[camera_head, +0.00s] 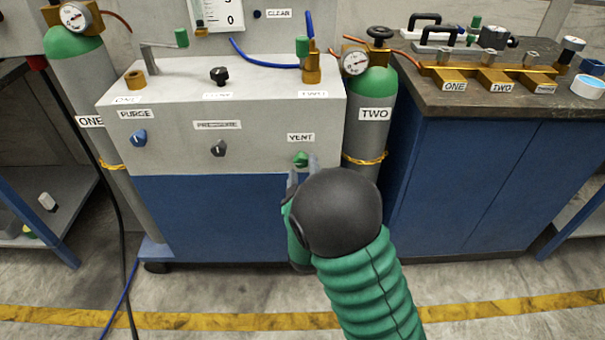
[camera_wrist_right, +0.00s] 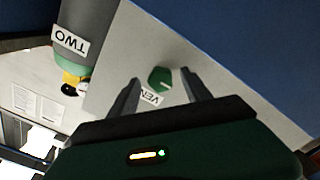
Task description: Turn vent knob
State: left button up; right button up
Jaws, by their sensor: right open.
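The green vent knob (camera_head: 300,159) is on the grey front panel of the cabinet (camera_head: 270,112), under the VENT label (camera_head: 301,137). My right gripper (camera_head: 303,172) is at the knob, its fingers pointing up toward it. In the right wrist view the green knob (camera_wrist_right: 160,80) shows between the two open fingertips of my right gripper (camera_wrist_right: 160,80), with a gap on each side. The VENT label (camera_wrist_right: 152,97) shows upside down and partly covered there. Whether the fingertips reach past the knob's face I cannot tell. My left gripper is not in view.
The blue purge knob (camera_head: 139,138) and a dark middle knob (camera_head: 218,149) are on the same panel. Gas cylinder TWO (camera_head: 373,135) stands close to the right, cylinder ONE (camera_head: 85,90) to the left. A blue bench (camera_head: 480,180) is at the right.

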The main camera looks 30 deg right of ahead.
jog(key=shift+x, duration=1)
jog(key=shift+a, duration=0.2)
grip_shut()
